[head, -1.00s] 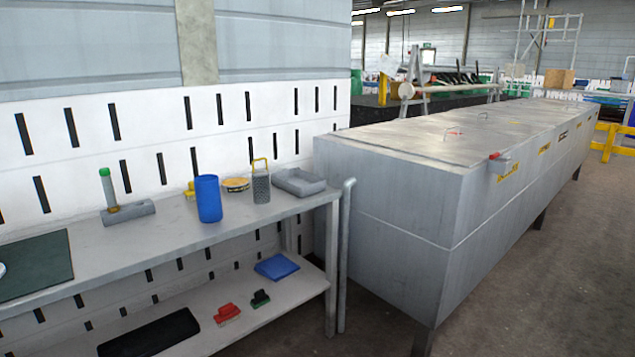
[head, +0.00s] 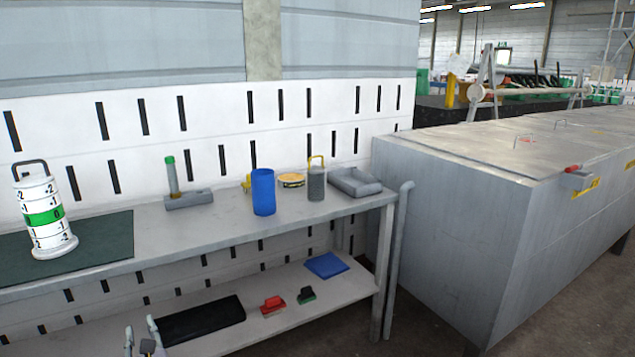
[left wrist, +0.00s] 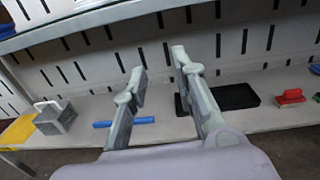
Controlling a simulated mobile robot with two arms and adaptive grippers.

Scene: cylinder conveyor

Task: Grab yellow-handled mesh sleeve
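The yellow-handled mesh sleeve (head: 316,184) is a small grey perforated cylinder with a yellow loop handle on top. It stands upright on the upper shelf of the bench, right of the blue cylinder (head: 263,192) and left of a grey tray (head: 355,182). My left gripper (head: 141,336) shows at the bottom edge of the head view, far to the left of the sleeve and lower. In the left wrist view (left wrist: 158,68) its two fingers are apart with nothing between them. My right gripper is in neither view.
A white numbered cylinder (head: 46,215) stands on a dark green mat (head: 105,238). A green-topped rod stands on a grey block (head: 189,200). The lower shelf holds a black tray (head: 203,320). A large metal cabinet (head: 450,215) stands to the right.

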